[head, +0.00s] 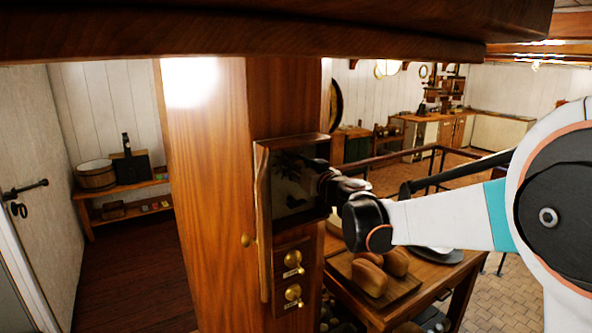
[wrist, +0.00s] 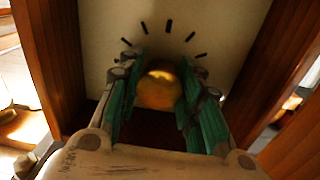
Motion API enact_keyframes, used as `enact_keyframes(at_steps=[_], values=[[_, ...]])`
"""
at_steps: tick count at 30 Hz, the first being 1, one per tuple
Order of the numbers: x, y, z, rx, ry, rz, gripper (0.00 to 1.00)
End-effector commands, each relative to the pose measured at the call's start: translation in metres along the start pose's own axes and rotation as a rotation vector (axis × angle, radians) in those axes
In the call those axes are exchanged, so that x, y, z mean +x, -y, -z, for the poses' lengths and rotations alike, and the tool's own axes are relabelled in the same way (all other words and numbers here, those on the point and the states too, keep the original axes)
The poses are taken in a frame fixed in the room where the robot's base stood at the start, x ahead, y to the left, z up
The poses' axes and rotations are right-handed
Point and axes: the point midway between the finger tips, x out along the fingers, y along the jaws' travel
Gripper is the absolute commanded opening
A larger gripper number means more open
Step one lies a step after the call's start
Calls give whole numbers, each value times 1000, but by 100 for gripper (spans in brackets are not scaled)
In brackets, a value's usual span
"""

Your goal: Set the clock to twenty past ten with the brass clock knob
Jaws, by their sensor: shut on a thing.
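The clock face (wrist: 205,25) is a cream panel with short black tick marks in an arc, between wooden sides in the wrist view. The brass clock knob (wrist: 160,88) is round and shiny, low on this face. My gripper (wrist: 158,95) is shut on it, with green-padded fingers on its left and right. No clock hands can be made out; the knob and fingers cover the middle of the face. In the head view my gripper (head: 325,182) reaches from the right to a wooden case (head: 263,205) on a post; the knob is hidden there.
The wooden post (head: 205,200) stands behind. A table with bread loaves (head: 370,275) is below my arm. Floor (head: 135,270) is clear at left.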

Motion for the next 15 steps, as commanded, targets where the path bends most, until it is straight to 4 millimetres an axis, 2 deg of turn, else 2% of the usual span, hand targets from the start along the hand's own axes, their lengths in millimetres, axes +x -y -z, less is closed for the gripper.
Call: enact_keyframes(at_steps=[15], values=[[0, -1, -2, 468, 16, 1, 9]])
